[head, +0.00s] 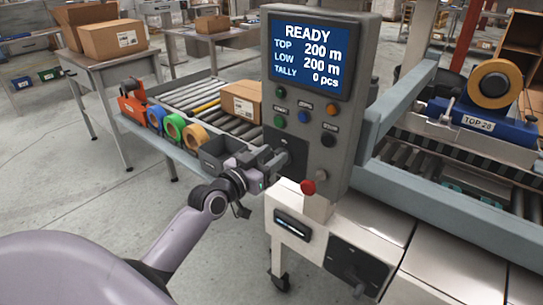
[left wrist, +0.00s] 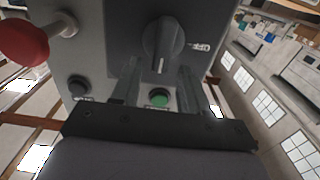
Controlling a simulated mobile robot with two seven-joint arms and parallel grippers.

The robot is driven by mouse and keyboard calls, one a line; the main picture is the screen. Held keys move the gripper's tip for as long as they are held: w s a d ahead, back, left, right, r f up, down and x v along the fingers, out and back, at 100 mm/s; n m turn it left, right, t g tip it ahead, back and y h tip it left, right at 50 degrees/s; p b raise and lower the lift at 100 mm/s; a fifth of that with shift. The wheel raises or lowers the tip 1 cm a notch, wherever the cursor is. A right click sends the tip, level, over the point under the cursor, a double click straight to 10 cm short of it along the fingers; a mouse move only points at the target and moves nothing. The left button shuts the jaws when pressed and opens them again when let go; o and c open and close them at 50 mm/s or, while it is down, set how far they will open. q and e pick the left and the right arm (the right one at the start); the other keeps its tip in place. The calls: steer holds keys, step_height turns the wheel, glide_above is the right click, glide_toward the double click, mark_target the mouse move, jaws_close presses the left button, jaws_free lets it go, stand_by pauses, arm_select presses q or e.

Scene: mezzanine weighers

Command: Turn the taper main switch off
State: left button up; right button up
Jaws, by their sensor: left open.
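The grey control panel (head: 313,188) of the taper stands in the middle of the head view. A dark rotary switch (left wrist: 163,45) on a black plate shows in the left wrist view, its grip bar running up and down the picture. Pale marks beside it are too small to read. In the head view its plate (head: 292,153) is at the panel's lower left, partly behind my gripper. My left gripper (head: 275,160) is open at this plate; in the left wrist view its fingers (left wrist: 160,72) point at the switch, one towards each side. Contact cannot be told. My right gripper is out of view.
A red mushroom button (head: 308,187) projects near the panel's lower edge. A green button (left wrist: 158,98) and a black one (left wrist: 78,88) are close to the switch. Tape rolls (head: 174,127) and a carton (head: 242,101) are by the roller conveyor to the left.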

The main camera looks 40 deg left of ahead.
arm_select(q)
steer(key=shift+w, duration=0.25)
jaws_close()
